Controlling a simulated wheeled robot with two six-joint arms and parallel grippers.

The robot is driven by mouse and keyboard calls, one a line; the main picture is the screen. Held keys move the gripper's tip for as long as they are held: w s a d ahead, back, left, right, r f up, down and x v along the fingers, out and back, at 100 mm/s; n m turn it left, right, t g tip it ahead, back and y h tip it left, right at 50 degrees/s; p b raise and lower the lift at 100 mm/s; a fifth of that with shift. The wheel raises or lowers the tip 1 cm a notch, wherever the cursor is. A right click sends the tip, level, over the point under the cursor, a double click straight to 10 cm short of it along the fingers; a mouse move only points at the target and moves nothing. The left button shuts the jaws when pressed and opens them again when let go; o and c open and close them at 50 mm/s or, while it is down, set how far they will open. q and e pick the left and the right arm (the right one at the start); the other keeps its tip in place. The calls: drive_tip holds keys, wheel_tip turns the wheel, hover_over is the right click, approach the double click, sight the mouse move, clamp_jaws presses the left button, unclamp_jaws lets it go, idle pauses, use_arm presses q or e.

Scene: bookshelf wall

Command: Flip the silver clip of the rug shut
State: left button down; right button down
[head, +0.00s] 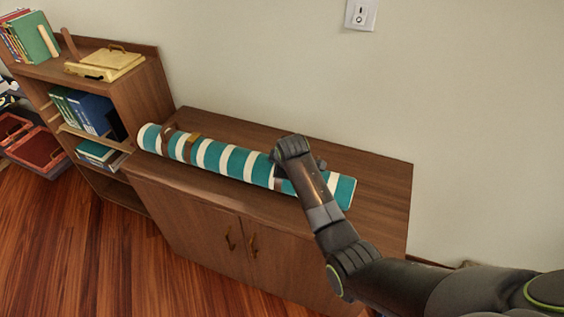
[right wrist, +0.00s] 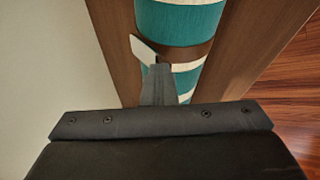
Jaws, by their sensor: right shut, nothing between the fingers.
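The rolled rug (head: 233,161) has teal and white stripes and lies along the cabinet top. It also shows in the right wrist view (right wrist: 180,25). A brown strap (right wrist: 190,52) crosses it there. The silver clip (right wrist: 146,51) is a pale flap at the strap, sticking out at an angle beside my fingertips. In the head view my right arm hides it. My right gripper (head: 281,171) is over the right half of the rug, shut and empty. In the right wrist view its fingertips (right wrist: 159,67) are close beside the clip; I cannot tell whether they touch. My left gripper is not in view.
The rug's left end has another brown strap with a brass-coloured clip (head: 193,140). The cabinet top (head: 375,178) is bare behind and right of the rug. A bookshelf (head: 150,88) with books and a yellow case (head: 107,63) stands left. The wall is close behind.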

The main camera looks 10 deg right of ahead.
drive_tip(key=shift+w+d+f, duration=0.1)
drive_tip(key=shift+w+d, duration=0.4)
drive_tip(key=shift+w, duration=0.15)
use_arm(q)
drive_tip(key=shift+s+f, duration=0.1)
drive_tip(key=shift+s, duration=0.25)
use_arm(e)
drive_tip(key=shift+w, duration=0.1)
